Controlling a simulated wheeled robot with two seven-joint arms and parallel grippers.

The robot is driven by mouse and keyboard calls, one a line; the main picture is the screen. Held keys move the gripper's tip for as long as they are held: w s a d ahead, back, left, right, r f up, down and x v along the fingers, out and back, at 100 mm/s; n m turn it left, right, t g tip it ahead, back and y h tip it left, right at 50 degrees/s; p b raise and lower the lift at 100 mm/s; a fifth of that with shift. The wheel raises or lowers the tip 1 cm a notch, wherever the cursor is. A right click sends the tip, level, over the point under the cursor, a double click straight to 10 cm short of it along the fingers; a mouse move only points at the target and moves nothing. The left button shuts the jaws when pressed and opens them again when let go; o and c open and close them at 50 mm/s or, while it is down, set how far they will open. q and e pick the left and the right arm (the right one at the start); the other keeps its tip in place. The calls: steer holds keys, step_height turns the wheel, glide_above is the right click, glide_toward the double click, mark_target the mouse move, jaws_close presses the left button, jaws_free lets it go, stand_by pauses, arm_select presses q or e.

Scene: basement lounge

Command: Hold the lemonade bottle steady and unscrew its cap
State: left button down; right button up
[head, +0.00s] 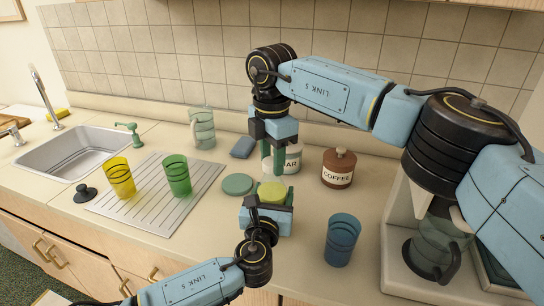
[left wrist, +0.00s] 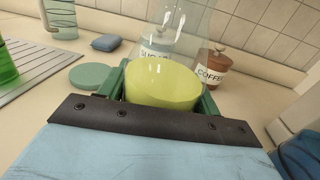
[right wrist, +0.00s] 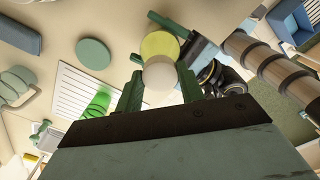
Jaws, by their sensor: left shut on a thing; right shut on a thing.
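The lemonade bottle (head: 272,190) is clear with pale yellow lemonade low inside. It stands upright between the green fingers of my left gripper (head: 270,197), which is shut on it. In the left wrist view the yellow part (left wrist: 163,85) fills the jaws, and the clear upper part (left wrist: 182,30) rises above. My right gripper (head: 279,172) points down from above the bottle and is shut on the whitish round cap (right wrist: 160,84). In the right wrist view the yellow lemonade (right wrist: 160,44) shows just past the cap. I cannot tell whether the cap is still seated on the neck.
A sugar jar (head: 293,157) and a brown coffee jar (head: 337,169) stand behind. A green disc (head: 238,184) and blue sponge (head: 242,147) lie left of the bottle. A blue glass (head: 341,241) and coffee maker (head: 392,250) are right; a drainboard (head: 150,205) with two glasses is left.

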steer(key=n, duration=0.9)
steer(key=shift+r, duration=0.1)
steer(key=n, duration=0.5)
steer(key=shift+n, duration=0.3)
steer(key=n, duration=0.3)
steer(key=shift+n, duration=0.4)
steer(key=n, duration=0.5)
steer(key=shift+n, duration=0.3)
steer(key=n, duration=1.1)
